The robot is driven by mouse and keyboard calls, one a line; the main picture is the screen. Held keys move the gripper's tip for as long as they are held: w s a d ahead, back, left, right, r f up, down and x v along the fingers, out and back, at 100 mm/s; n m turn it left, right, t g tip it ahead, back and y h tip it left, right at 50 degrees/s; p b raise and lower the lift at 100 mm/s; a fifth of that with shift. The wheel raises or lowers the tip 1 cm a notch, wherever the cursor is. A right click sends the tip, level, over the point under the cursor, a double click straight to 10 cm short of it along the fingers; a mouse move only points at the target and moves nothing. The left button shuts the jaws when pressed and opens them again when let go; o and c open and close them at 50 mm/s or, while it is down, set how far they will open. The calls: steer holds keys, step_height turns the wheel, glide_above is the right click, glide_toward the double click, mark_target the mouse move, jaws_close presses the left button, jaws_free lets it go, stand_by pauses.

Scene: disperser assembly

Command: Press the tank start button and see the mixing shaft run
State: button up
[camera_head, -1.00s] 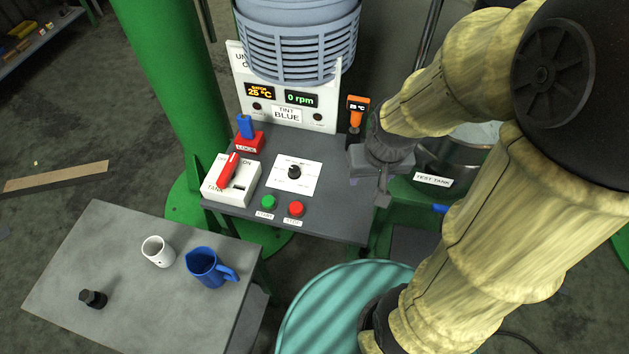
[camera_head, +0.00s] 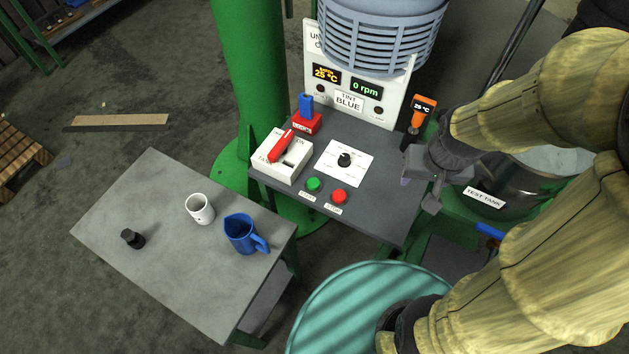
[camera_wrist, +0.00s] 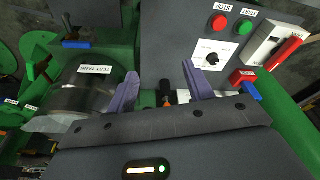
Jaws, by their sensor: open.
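The green start button (camera_head: 313,184) sits on the front of the grey control panel, left of the red stop button (camera_head: 339,196). In the wrist view the green button (camera_wrist: 243,27) is at the upper right, beside the red one (camera_wrist: 219,22). The rpm display (camera_head: 366,88) reads 0 rpm. The test tank (camera_head: 520,185) stands right of the panel, partly behind my arm; its mixing shaft cannot be made out. My gripper (camera_head: 431,203) is over the panel's right edge, apart from the buttons. In the wrist view its purple fingers (camera_wrist: 163,90) are spread and empty.
A white tank switch box with a red lever (camera_head: 280,147), a dial plate (camera_head: 345,163) and a red block with a blue piece (camera_head: 306,118) are on the panel. A side table holds a white mug (camera_head: 200,209), blue jug (camera_head: 243,234) and black knob (camera_head: 132,239). A teal drum (camera_head: 340,310) stands in front.

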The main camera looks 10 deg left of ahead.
steer(key=shift+c, duration=0.4)
jaws_close()
stand_by(1.2)
